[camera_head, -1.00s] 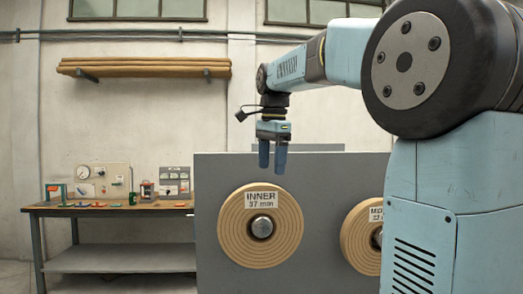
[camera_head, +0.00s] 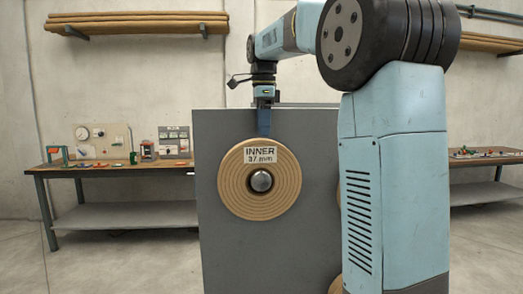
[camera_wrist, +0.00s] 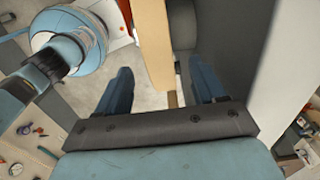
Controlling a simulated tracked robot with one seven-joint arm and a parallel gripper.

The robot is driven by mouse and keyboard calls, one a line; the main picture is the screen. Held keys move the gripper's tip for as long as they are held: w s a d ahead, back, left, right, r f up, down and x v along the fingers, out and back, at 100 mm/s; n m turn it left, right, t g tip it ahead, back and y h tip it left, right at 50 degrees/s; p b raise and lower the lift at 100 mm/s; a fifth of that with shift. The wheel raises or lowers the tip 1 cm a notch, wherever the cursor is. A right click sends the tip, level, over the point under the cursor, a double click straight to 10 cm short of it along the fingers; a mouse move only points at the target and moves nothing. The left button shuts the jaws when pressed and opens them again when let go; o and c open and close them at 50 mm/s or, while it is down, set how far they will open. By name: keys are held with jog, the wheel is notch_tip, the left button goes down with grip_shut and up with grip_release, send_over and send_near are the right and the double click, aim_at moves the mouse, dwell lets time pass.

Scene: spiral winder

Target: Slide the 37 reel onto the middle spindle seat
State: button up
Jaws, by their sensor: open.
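The 37 reel (camera_head: 235,185) is a tan disc with ring grooves and a label reading "INNER 37 mm". It hangs on a metal spindle (camera_head: 261,181) on the front of a grey panel (camera_head: 215,250). My gripper (camera_head: 264,130) points down just above the reel's top edge, with only one finger clear in the head view. In the wrist view my gripper (camera_wrist: 160,85) is open, and the reel's tan edge (camera_wrist: 150,35) runs between the fingers. I cannot tell whether a finger touches it. The middle spindle seat is hidden behind my arm.
Slivers of other tan reels (camera_head: 335,285) show beside my arm. A workbench (camera_head: 110,168) with tools stands at the left back, another bench (camera_head: 485,160) at the right. The floor left of the panel (camera_head: 130,255) is clear.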

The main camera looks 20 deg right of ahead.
aim_at(263, 151)
notch_tip(263, 151, down, 8)
jog(key=shift+f, duration=0.1)
dwell(0.4)
jog(key=shift+c, duration=0.4)
grip_shut()
dwell(0.3)
jog(key=shift+c, duration=2.1)
grip_release()
grip_shut()
jog(key=shift+a+r, duration=0.1)
jog(key=shift+r, duration=0.1)
